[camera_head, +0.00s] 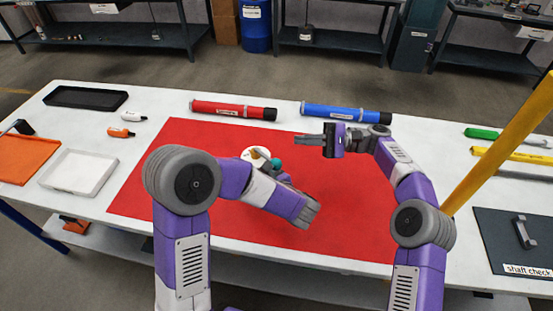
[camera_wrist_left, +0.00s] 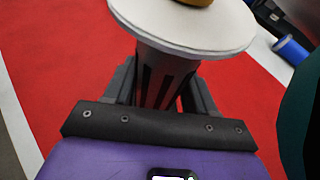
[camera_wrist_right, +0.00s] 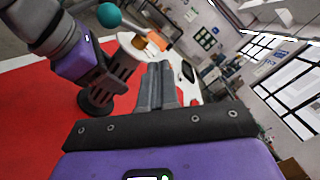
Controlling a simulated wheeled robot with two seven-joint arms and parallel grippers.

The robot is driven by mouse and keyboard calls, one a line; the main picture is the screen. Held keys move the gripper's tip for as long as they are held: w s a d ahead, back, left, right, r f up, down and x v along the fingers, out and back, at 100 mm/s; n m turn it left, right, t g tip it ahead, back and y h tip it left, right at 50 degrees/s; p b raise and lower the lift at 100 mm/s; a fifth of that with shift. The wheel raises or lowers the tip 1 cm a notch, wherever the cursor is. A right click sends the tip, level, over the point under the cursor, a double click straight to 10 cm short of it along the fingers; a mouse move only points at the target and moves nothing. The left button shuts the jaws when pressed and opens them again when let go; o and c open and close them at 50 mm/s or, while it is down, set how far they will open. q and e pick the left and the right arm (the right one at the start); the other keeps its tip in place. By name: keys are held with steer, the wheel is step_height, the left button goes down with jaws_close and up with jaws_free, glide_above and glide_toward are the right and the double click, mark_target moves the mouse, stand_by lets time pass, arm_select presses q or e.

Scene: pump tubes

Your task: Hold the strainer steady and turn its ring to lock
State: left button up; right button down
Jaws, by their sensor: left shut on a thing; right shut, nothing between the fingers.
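In the head view my left arm hides the strainer's body. My right gripper (camera_head: 309,139) is shut and empty, apart from the strainer, behind and right of it.
A red tube (camera_head: 230,110) and a blue tube (camera_head: 345,113) lie along the table's back edge. A white tray (camera_head: 80,171) and an orange tray (camera_head: 28,158) are at left. A yellow post (camera_head: 500,145) rises at right. The red mat (camera_head: 350,220) is clear at front right.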

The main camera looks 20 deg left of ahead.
mark_target(266, 158)
steer(key=s+a, duration=0.2)
steer(key=s, duration=0.3)
steer(key=shift+s+a, duration=0.2)
steer(key=shift+s, duration=0.05)
steer(key=shift+s+a, duration=0.1)
steer(key=shift+s, duration=0.05)
stand_by(1.9)
steer(key=shift+s+a, duration=0.1)
steer(key=shift+s, duration=0.1)
